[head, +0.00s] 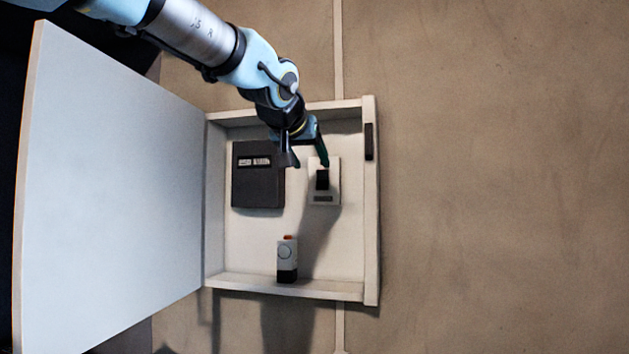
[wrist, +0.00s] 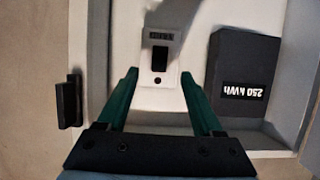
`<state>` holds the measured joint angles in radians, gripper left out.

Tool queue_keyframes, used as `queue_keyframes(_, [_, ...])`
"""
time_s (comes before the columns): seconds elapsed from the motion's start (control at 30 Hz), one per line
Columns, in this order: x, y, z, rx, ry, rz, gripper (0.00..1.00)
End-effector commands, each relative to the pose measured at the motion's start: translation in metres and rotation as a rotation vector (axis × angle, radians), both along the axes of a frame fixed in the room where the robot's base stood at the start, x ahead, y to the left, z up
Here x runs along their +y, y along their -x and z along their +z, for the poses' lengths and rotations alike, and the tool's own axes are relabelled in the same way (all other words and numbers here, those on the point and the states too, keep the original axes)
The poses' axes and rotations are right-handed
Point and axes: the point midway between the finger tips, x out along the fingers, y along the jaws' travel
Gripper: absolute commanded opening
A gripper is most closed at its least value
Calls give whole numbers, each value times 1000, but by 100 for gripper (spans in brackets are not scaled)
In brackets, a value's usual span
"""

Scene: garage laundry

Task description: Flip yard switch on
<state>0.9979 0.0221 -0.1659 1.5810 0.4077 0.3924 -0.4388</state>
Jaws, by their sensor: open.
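The switch is a white plate (head: 332,190) with a black rocker (head: 322,179) and a dark label below it, on the back wall of an open box. It also shows upside down in the wrist view, with its rocker (wrist: 160,57) beyond and between my fingertips. The label's text and the rocker's position are too small to read surely. My gripper (head: 307,159) is open and empty, reaching in from the top of the box near the plate's upper edge. In the wrist view its two green fingers (wrist: 159,76) stand apart on either side of the plate's near end. Contact cannot be told.
A dark meter box (head: 258,185) reading 250 kWh stands left of the switch. A small white-and-black device (head: 287,255) with an orange top sits on the box floor. The box door (head: 110,190) hangs open at left. A black latch (head: 369,142) is on the right rim.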

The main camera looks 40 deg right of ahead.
Motion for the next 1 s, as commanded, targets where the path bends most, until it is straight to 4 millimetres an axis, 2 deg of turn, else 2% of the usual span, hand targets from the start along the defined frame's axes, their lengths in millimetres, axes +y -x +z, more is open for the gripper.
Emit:
queue_keyframes(0.3, [-46,-30,-21,2,-5,0,68])
queue_keyframes(0.5, [-67,-42,-32,3,-2,-1,68])
queue_keyframes(0.93, [-74,-48,-38,1,-2,1,68])
queue_keyframes(1.0, [-74,-48,-37,1,-2,1,61])
